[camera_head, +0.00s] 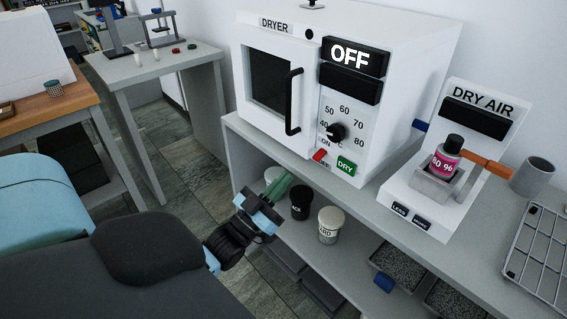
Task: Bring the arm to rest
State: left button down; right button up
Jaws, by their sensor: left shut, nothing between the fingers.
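My left gripper (280,187) is near the middle of the view, in front of the shelf below the dryer. It is blue with a dark wrist, and its fingers are shut with nothing between them. It points up and to the right, away from my body. I cannot tell whether the fingers touch the shelf. My right gripper is out of view.
A white dryer (400,45) reading OFF stands on the grey bench (380,196), its door closed. A dry air unit (455,150) holds a pink-labelled bottle (447,160). A grey cup (532,176) and a wire rack (540,250) are at right. Grey floor (183,155) is open at left.

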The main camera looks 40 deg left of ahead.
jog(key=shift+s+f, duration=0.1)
